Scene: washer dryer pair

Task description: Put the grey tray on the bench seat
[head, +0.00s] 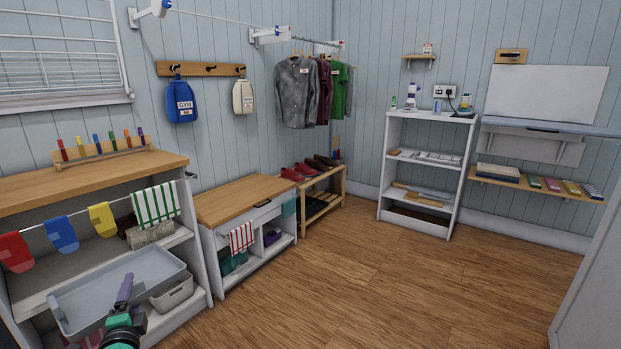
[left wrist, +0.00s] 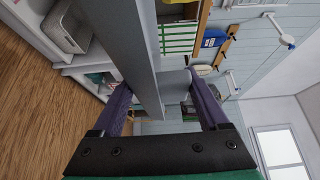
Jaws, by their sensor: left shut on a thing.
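The grey tray (head: 165,262) is a wide, shallow tray in front of the open shelves at the lower left. My left gripper (head: 124,290), with purple fingers, is shut on its near rim. In the left wrist view the tray (left wrist: 128,45) is a long grey wall between the two fingers of the gripper (left wrist: 162,108). I cannot tell whether the tray touches the shelf behind it. A low white unit with a wooden top (head: 240,200) stands right of the tray, and a slatted wooden bench (head: 322,205) with shoes on its top stands beyond it. My right gripper is not in view.
A shelf unit with a wooden top (head: 95,180) stands behind the tray, with coloured socks and a striped towel (head: 155,204) hanging on a line. A light basket (head: 172,293) sits close under the tray's right end. The wooden floor (head: 380,285) is clear.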

